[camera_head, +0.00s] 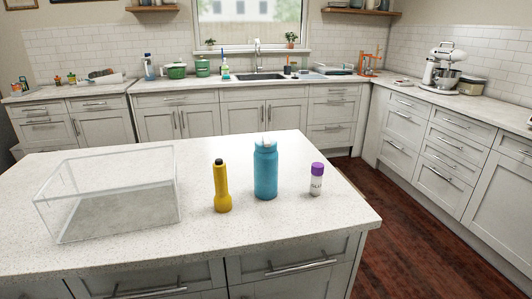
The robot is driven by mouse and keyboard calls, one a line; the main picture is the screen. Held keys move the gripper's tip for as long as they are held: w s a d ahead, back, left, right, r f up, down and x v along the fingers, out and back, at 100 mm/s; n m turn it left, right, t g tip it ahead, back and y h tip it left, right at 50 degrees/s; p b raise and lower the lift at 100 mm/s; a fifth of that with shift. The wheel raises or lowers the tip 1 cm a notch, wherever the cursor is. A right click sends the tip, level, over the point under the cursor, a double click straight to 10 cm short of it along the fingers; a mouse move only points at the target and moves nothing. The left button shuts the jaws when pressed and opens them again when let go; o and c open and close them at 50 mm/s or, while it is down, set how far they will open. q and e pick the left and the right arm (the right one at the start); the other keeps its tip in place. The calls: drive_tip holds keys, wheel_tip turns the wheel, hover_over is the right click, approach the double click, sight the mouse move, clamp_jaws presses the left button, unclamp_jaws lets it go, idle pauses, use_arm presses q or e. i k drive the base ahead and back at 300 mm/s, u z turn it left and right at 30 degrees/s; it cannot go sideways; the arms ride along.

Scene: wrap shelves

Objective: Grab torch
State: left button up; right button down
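The yellow torch (221,187) stands upright on the white speckled island counter (290,235). Its dark tip points up and its wider yellow head rests on the counter. It stands alone, with a small gap to the blue bottle on its right. Neither of my grippers shows in the head view.
A blue bottle (265,170) stands right of the torch, and a white glue bottle with a purple cap (317,180) stands further right. A clear open box (110,197) sits at the left. The counter in front of the torch is clear. Wall counters (270,82) run behind.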

sight(222, 200)
drive_tip(key=z, duration=0.35)
drive_tip(key=k, duration=0.9)
drive_tip(key=u, duration=0.9)
